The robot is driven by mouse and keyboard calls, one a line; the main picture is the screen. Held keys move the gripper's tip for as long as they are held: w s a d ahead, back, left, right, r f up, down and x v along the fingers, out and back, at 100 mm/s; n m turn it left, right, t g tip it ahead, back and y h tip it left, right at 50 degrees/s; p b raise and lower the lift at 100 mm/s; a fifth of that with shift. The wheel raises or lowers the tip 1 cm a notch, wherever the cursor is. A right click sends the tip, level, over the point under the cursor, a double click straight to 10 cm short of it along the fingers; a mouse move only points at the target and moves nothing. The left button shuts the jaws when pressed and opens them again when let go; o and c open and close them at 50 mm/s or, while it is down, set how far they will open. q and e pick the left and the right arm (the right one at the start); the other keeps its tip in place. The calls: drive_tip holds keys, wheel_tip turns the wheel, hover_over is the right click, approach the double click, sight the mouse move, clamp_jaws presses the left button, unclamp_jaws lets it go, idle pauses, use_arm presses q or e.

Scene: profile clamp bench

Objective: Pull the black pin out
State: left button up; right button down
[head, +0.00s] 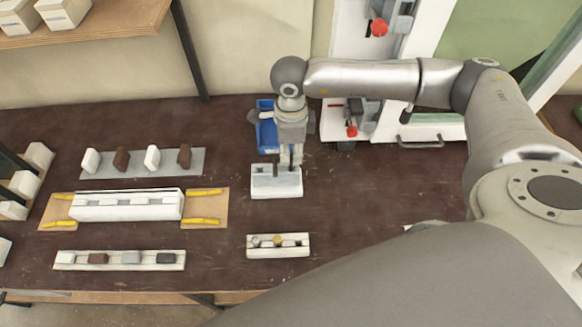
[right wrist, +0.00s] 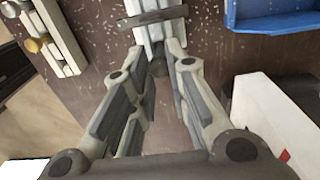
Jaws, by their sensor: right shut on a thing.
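My right gripper (head: 291,160) points down at a white block (head: 265,189) near the middle of the bench. In the right wrist view, its fingertips (right wrist: 160,52) are close together around a small dark piece (right wrist: 158,68), which appears to be the black pin, mostly hidden by the fingers. A dark bar (right wrist: 153,17) crosses the white block just beyond the fingertips. I cannot tell how deep the pin sits in the block. My left gripper is not in view.
A blue bin (head: 267,134) stands behind the block. A white holder (head: 278,252) with round pieces lies in front. At left are a white profile (head: 127,210) on a board with yellow clamps, a grey strip (head: 196,164) of blocks and a white rail. Bench right is mostly clear.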

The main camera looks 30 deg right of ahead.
drive_tip(key=shift+r+p, duration=1.25)
drive_tip(key=shift+r, duration=1.6)
